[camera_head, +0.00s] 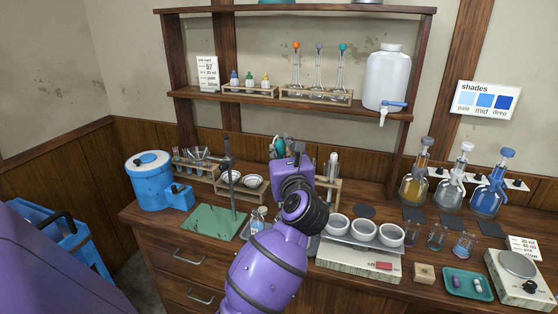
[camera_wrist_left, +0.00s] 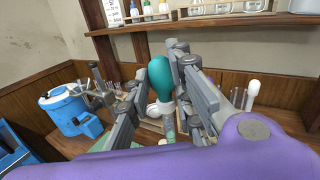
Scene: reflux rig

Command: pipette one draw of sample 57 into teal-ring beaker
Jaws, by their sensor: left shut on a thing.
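My left gripper (camera_head: 284,146) is shut on a pipette with a teal bulb (camera_wrist_left: 160,78), held upright above the bench. The fingers sit on both sides of the pipette below its bulb in the left wrist view. The bulb also shows between the fingers in the head view (camera_head: 279,145). The pipette's tip is hidden. Small clear beakers (camera_head: 437,237) stand at the right of the bench; I cannot tell which has a teal ring. A small glass vessel (camera_head: 257,222) shows left of my arm. A job card (camera_head: 207,73) on the shelf reads 57.
A tube rack (camera_head: 328,190) is partly hidden behind my arm. White bowls (camera_head: 364,230) stand right of it. Glass flasks (camera_head: 415,187) stand at the back right. A green mat (camera_head: 213,221) and a blue tub (camera_head: 147,180) are at the left. The shelf (camera_head: 260,97) overhangs the back.

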